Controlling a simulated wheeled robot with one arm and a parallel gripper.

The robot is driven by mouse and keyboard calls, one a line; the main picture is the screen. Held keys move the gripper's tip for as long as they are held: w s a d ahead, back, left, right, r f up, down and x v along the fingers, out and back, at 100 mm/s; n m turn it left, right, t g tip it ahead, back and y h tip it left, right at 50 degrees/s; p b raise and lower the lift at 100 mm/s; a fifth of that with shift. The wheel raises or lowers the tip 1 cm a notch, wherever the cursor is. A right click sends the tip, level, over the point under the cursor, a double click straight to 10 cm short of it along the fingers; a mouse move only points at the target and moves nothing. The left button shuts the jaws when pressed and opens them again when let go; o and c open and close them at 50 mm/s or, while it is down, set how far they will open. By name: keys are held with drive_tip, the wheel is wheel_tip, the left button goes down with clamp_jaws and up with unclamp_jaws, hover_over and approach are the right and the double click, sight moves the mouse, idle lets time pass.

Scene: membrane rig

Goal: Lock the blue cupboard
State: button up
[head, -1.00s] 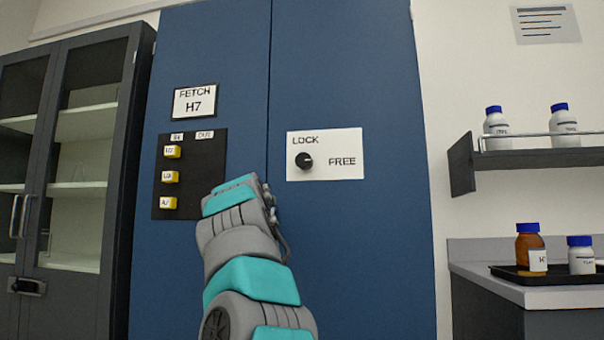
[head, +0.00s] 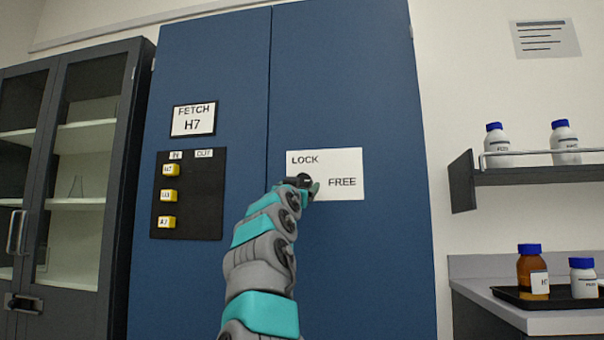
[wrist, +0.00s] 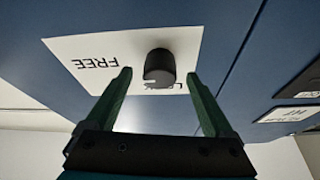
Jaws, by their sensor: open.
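The blue cupboard (head: 345,80) has two tall doors, which look closed. A white plate (head: 345,162) on its right door is marked LOCK at upper left and FREE at right. A round black knob (wrist: 158,66) sits on the plate and is partly hidden by my gripper in the head view. I cannot tell which word its pointer faces. My gripper (wrist: 158,76) is open in the wrist view, its two green fingers on either side of the knob. The fingers look apart from the knob. The wrist view shows the plate upside down.
A grey glass cabinet (head: 105,90) stands at left. A shelf (head: 535,176) and counter (head: 520,318) with bottles are at right.

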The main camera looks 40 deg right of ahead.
drive_tip(key=shift+p+x, duration=0.65)
drive_tip(key=shift+x, duration=0.35)
drive_tip(key=c, duration=1.4)
